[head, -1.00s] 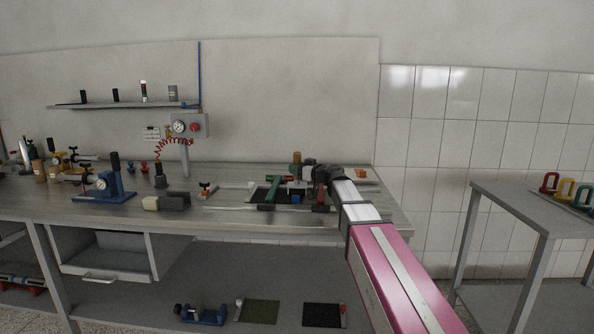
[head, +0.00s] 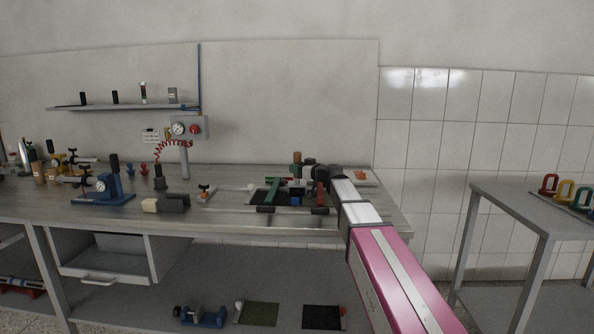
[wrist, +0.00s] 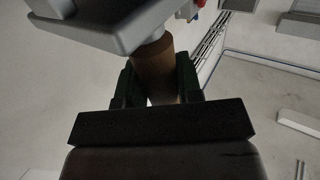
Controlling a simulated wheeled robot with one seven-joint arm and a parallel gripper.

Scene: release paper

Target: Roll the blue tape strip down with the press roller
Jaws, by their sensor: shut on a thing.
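My gripper (head: 304,176) is over the right part of the workbench, at the dark panel (head: 258,197). In the wrist view my gripper (wrist: 156,84) has its dark green fingers shut on a brown cylindrical handle, which looks like the handle of the press roller (wrist: 154,62). A smooth grey part joins the handle's far end. The brown end also shows above the gripper in the head view (head: 297,156). A small blue patch beneath the gripper may be the tape strip, but it is too small to tell. Contact between roller and strip is hidden.
A green bar (head: 270,194) crosses the panel beside my gripper. A rail with black blocks (head: 267,209) runs along its front. A red upright part (head: 321,194) stands close at the right. A blue gauge stand (head: 113,187) is farther left.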

